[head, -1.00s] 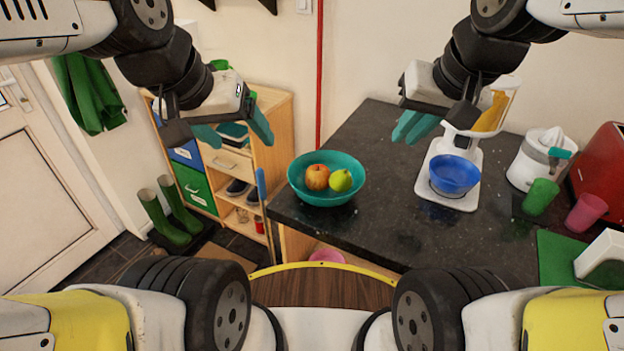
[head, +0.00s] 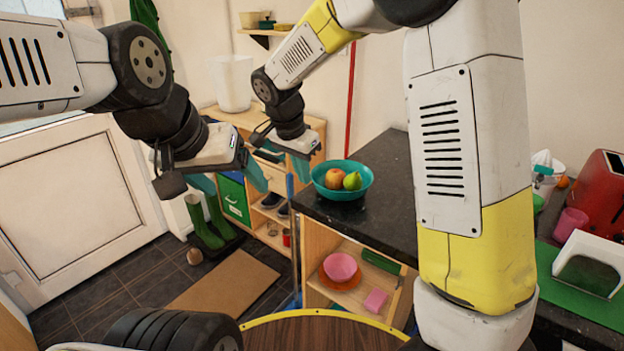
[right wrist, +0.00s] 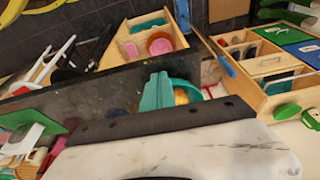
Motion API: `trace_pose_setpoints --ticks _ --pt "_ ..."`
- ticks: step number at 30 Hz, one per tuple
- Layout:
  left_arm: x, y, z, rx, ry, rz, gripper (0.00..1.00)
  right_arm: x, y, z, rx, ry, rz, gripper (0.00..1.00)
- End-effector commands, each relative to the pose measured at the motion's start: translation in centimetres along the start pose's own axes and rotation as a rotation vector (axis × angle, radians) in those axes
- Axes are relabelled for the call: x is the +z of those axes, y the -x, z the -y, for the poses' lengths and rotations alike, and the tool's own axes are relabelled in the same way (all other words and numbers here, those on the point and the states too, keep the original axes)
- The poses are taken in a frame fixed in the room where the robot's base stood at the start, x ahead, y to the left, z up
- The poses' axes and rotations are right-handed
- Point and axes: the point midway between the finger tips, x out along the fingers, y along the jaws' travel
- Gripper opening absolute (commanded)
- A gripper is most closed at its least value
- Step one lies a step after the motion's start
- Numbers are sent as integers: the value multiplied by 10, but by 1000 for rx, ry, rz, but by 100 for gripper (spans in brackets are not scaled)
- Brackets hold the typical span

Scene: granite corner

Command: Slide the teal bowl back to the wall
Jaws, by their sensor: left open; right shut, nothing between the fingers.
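The teal bowl (head: 330,190) stands upright on the dark granite counter (head: 390,160), near its left front corner. It holds a red-orange apple (head: 334,177) and a green pear-like fruit (head: 352,181). My right gripper (head: 300,168) is shut and empty, just left of the bowl and above its rim. In the right wrist view its teal fingers (right wrist: 157,92) are together and cover part of the bowl (right wrist: 188,86); I cannot tell whether they touch. My left gripper (head: 230,183) is open and empty, further left, away from the counter. The pale wall (head: 385,90) is behind the counter.
My right arm crosses above the counter and hides its middle. A red toaster (head: 600,190), pink cup (head: 570,222) and green mat (head: 590,300) are at right. A wooden shelf unit (head: 312,125) stands left of the counter. A blue-handled pole (head: 291,190) is near the counter's corner.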

Motion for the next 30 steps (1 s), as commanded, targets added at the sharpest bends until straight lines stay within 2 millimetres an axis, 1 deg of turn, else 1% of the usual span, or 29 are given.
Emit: trace_pose_setpoints --ticks 5,9,14,15,18,21,25,30 --pt "0 0 0 0 0 0 76 0 -31 -2 6 0 2 0" --pt "0 0 0 0 0 0 76 0 -63 -2 6 1 3 0" --pt "0 0 0 0 0 0 76 0 -95 -2 5 1 3 0" --pt "0 0 0 0 0 0 76 -8 -97 -2 2 -4 1 0" --pt "0 0 0 0 0 0 76 -23 -100 -2 0 -3 2 0" --pt "0 0 0 0 0 0 76 -32 -102 -1 0 -2 2 0" --pt "0 0 0 0 0 0 76 -38 -104 -1 0 -1 2 0" --pt "0 0 0 0 0 0 76 -39 -104 -1 0 0 2 0"
